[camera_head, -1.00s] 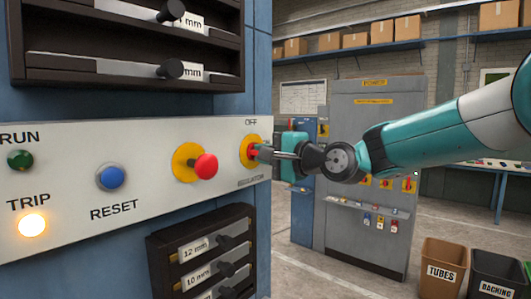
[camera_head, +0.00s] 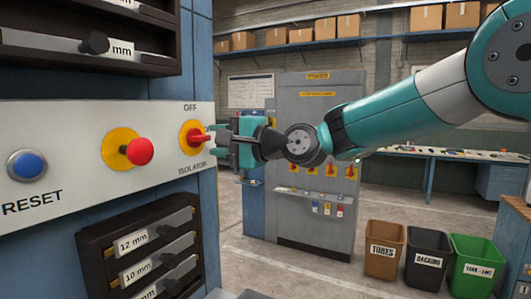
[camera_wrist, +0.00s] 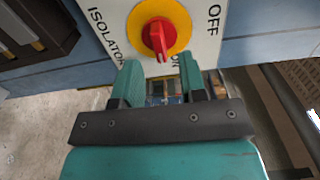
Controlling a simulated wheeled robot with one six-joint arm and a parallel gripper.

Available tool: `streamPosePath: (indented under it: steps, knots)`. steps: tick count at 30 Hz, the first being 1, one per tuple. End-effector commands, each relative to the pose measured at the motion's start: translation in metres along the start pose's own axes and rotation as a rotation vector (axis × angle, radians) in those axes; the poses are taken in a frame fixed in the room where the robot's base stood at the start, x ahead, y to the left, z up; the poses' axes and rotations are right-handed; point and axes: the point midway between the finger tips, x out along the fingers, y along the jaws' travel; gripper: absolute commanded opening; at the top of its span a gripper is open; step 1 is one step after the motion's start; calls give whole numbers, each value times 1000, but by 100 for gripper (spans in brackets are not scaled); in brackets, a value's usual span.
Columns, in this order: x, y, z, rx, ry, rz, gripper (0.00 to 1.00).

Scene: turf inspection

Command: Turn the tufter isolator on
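The isolator is a red rotary knob on a yellow disc (camera_head: 196,137) at the right end of the white panel, with OFF above and ISOLATOR below. In the wrist view its red handle (camera_wrist: 157,38) points down the picture, towards lettering partly hidden by a finger, and not at OFF on the right. In the head view the handle looks roughly horizontal. My gripper (camera_head: 212,139) is just right of the knob. In the wrist view my gripper (camera_wrist: 160,66) has its fingers apart, with nothing between them; the knob lies just beyond the tips.
A red push button (camera_head: 138,151) and a blue RESET button (camera_head: 27,165) are left of the isolator. Labelled racks are above and below the panel. A grey cabinet (camera_head: 318,110) stands behind. Bins (camera_head: 427,255) and open floor are to the right.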

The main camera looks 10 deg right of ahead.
Motion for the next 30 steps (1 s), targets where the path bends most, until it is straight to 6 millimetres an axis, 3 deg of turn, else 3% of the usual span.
streamPosePath:
  steps: [9, 15, 21, 30]
  knots:
    - [-84, 6, -1, -3, 6, -1, 38]
    - [-120, 4, -1, 0, 4, 0, 38]
    - [-134, 2, 0, 0, 1, 1, 38]
    - [-135, 1, 1, 0, -1, 1, 38]
